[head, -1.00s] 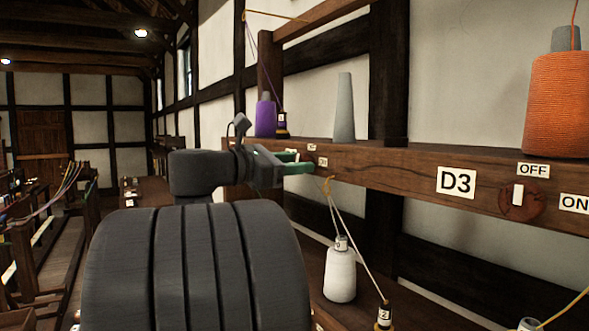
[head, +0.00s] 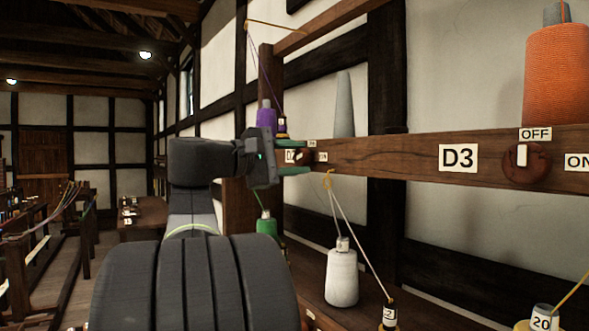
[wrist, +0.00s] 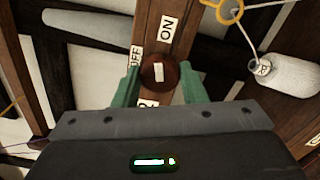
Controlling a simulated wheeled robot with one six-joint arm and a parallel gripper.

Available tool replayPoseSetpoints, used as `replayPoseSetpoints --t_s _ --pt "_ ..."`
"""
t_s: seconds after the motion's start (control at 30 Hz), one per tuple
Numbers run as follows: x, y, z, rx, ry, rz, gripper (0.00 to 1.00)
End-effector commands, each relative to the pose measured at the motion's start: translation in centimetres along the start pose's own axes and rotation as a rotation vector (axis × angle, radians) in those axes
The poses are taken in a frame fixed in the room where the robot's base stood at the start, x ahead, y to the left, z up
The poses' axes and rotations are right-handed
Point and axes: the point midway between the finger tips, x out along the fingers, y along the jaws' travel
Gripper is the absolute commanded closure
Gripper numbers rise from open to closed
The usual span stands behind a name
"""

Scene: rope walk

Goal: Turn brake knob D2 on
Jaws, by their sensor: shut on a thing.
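Brake knob D2 (wrist: 160,72) is a round red-brown disc with a white bar mark, set on a wooden beam. In the wrist view its mark runs roughly along the beam, its far end nearer the ON label (wrist: 167,27) than the OFF label (wrist: 135,57). My gripper (wrist: 160,80) has its green fingers on opposite sides of the knob and is shut on it. The D2 label is partly hidden by my gripper. In the head view the knob (head: 304,156) sits small between my fingers, one above and one below it.
Knob D3 (head: 526,163) is on the same beam to the right, its mark upright toward OFF. A green spool (head: 267,226) is below my gripper.

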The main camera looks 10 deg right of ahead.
Motion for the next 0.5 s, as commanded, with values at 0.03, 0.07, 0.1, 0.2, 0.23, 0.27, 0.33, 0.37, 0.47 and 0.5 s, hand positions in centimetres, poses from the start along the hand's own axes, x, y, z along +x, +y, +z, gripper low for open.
replayPoseSetpoints --t_s 0.03,0.07,0.1,0.2,0.23,0.27,0.33,0.37,0.47,0.5 --pt "0.0 -0.35 -0.13 0.038 0.0 -0.001 0.85" --pt "0.0 -0.33 -0.12 0.063 0.0 -0.001 0.85" --pt "0.0 -0.31 -0.11 0.093 0.0 -0.001 0.85" --pt "0.0 -0.3 -0.13 0.162 0.0 -0.001 0.85" --pt "0.0 -0.28 -0.12 0.181 0.0 -0.001 0.85" --pt "0.0 -0.26 -0.12 0.198 0.0 -0.001 0.85" --pt "0.0 -0.25 -0.12 0.234 0.0 -0.001 0.85" --pt "0.0 -0.24 -0.12 0.248 0.0 -0.001 0.85" --pt "0.01 -0.2 -0.1 0.286 -0.001 -0.001 0.85" --pt "0.01 -0.17 -0.09 0.299 -0.001 -0.001 0.85"
